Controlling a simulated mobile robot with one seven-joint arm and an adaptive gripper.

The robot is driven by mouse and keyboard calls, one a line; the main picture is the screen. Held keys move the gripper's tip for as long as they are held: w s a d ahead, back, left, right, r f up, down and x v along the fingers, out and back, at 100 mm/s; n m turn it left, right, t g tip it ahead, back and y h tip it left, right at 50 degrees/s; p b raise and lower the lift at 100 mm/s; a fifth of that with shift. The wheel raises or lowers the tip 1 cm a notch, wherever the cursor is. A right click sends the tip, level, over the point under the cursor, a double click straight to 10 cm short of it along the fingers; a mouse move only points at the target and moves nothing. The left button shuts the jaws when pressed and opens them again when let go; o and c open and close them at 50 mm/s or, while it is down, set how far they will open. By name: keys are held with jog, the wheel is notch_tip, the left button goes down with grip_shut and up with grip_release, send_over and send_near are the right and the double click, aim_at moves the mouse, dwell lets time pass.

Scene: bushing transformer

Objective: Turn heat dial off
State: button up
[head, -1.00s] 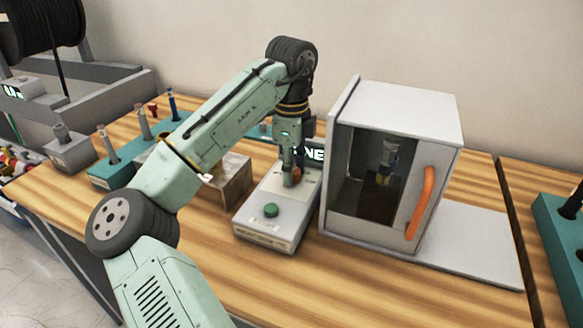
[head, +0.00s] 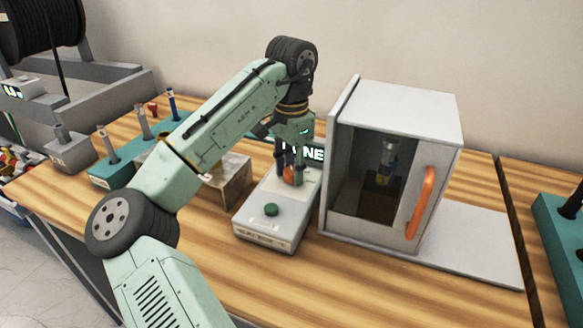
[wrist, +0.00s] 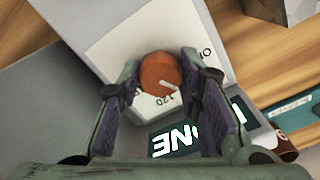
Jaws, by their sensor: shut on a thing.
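The heat dial is an orange-red round knob (wrist: 160,74) with a pale pointer mark, on the white panel of a grey control box (head: 262,230). In the head view the dial (head: 290,175) shows between my fingers. My gripper (wrist: 162,80) is shut on the dial, with one finger on each side of it. In the wrist view the pale pointer aims to the lower right, away from the printed "120". Part of another marking, starting with "O", shows at the panel's upper right. A lit display (wrist: 195,135) beside the dial shows letters ending in "NE", partly hidden by a finger.
A green button (head: 271,210) sits on the front of the box. A grey cabinet (head: 410,110) with an orange handle (head: 421,202) stands close on the right. The front tabletop is clear.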

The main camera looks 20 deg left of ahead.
aim_at(292, 170)
jog(key=n, duration=0.4)
jog(key=shift+n, duration=2.2)
jog(key=o, duration=1.2)
notch_tip(292, 170, up, 12)
